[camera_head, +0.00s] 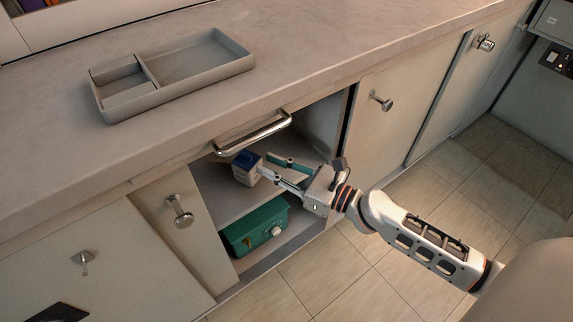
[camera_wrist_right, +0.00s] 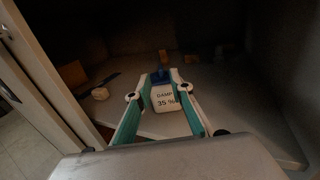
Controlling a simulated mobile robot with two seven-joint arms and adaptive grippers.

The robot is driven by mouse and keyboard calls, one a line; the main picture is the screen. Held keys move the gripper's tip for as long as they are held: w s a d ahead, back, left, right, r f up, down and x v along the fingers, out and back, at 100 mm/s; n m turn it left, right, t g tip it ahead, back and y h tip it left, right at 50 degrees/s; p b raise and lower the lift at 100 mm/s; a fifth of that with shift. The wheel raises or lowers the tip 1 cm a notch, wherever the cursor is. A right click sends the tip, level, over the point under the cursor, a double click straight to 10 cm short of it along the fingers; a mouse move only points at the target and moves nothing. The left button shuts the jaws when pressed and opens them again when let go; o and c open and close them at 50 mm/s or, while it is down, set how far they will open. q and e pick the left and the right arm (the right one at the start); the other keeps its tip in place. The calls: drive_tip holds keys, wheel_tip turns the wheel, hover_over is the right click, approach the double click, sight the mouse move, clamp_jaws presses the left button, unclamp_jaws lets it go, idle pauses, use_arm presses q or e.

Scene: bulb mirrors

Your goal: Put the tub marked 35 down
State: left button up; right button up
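The tub marked 35 (camera_head: 243,176) is a small white tub with a blue lid, inside the open cupboard, over the upper shelf (camera_head: 225,204). In the right wrist view its label, "DAMP 35 %", faces me (camera_wrist_right: 165,100). My right gripper (camera_head: 265,164) reaches in from the right, its two fingers on either side of the tub and seemingly closed against it. The tub looks about upright. I cannot tell whether its base touches the shelf. My left gripper is not in view.
A green box (camera_head: 256,228) with a pale knob stands in the lower compartment. The metal handle (camera_head: 252,132) and counter edge lie above the opening. A grey divided tray (camera_head: 200,67) sits on the counter.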

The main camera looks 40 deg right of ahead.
drive_tip(key=shift+v, duration=2.15)
